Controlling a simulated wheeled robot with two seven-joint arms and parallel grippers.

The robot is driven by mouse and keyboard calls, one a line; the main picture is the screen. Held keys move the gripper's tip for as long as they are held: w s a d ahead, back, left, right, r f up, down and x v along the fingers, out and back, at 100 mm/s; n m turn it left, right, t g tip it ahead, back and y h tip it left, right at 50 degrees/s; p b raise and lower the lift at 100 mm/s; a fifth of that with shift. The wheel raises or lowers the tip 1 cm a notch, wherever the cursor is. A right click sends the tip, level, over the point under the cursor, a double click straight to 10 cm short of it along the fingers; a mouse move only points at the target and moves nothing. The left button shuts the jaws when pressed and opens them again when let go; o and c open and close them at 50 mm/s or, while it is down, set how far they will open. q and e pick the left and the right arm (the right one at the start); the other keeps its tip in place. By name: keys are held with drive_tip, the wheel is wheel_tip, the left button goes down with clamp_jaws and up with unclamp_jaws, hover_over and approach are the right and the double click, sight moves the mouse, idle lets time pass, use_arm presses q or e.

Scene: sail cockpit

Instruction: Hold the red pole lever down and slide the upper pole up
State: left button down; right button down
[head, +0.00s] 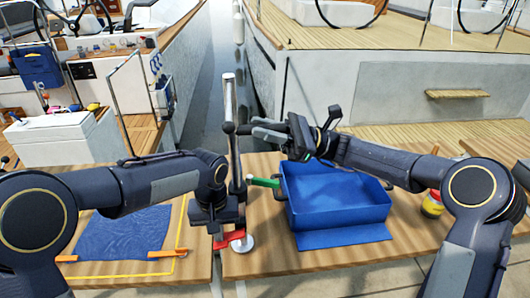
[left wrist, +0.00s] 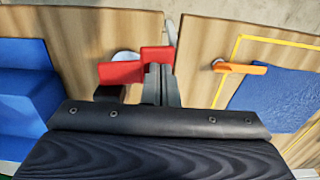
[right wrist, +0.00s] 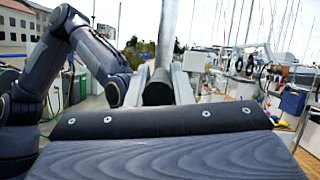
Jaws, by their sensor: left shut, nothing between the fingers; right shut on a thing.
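The pole stands upright at the front of the table, with a silver upper pole (head: 229,95) above. The red pole lever (head: 229,238) is low beside the pole's white foot; it also shows in the left wrist view (left wrist: 121,72). My left gripper (head: 222,228) points down with shut, empty fingers at the red lever; whether they press on it I cannot tell. My right gripper (head: 248,130) is shut on a black grip of the upper pole, seen between its fingers in the right wrist view (right wrist: 158,88). A green lever (head: 264,182) sticks out from the pole midway.
A blue bin (head: 340,215) stands right of the pole, close under my right arm. A blue cloth (head: 120,232) with orange clips lies on the left table inside a yellow outline. A yellow-and-dark jar (head: 432,205) stands at the right. A gap separates the two tabletops.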

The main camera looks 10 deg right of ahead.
wheel_tip(320, 180, up, 8)
drive_tip(key=shift+f, duration=0.25)
drive_tip(key=c, duration=1.3)
unclamp_jaws()
drive_tip(key=shift+f, duration=0.1)
drive_tip(key=shift+d+f, duration=0.15)
drive_tip(key=shift+d, duration=0.05)
drive_tip(key=s+v, duration=0.1)
drive_tip(key=v, duration=1)
drive_tip(key=shift+w+d, duration=0.3)
drive_tip(key=shift+w, duration=0.2)
